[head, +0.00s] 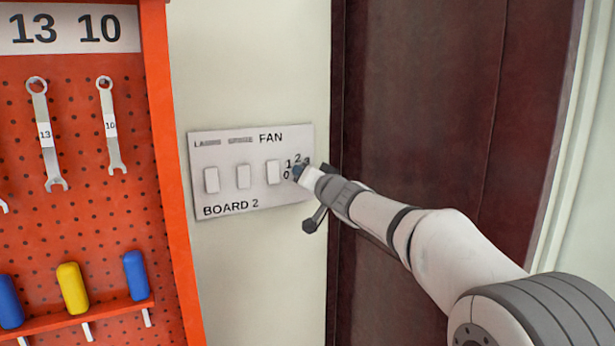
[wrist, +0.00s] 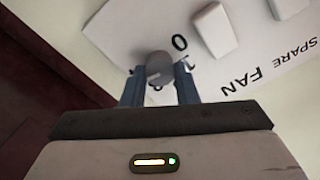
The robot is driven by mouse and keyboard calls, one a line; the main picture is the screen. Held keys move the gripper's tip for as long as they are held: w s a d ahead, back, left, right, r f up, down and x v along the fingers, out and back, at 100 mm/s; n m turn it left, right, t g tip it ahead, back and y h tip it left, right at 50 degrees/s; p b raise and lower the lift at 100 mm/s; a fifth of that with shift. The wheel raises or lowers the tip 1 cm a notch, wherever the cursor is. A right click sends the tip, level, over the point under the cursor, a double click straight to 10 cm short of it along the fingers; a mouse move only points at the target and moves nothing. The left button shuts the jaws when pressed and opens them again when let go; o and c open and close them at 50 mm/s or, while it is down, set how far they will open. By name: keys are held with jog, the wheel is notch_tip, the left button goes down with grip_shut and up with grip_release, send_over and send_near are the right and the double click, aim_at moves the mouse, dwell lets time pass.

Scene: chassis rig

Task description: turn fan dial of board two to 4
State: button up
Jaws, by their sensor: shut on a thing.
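Board two (head: 225,190) is a pale panel on the wall, marked "BOARD 2" and "FAN", with three white rocker switches. The fan dial is at its right end, with the numbers 0, 1, 2 and 3 showing around it. In the head view my gripper (head: 299,174) covers the dial. In the wrist view the grey round dial (wrist: 159,68) sits between the two blue-grey fingers of my gripper (wrist: 159,82), which are shut on it. The board (wrist: 130,30) looks upside down there, with 0 and 1 readable beside the dial. The 4 and the pointer are hidden.
An orange pegboard (head: 85,220) with wrenches and coloured handles stands left of the board. A dark red door (head: 430,110) is to the right, behind my arm. Bare cream wall (head: 250,60) lies above and below the board.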

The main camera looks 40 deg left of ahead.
dwell(0.3)
jog(key=o, duration=1)
jog(key=shift+a, duration=0.1)
jog(key=shift+s, duration=0.1)
jog(key=b+v, duration=0.2)
jog(key=v, duration=0.6)
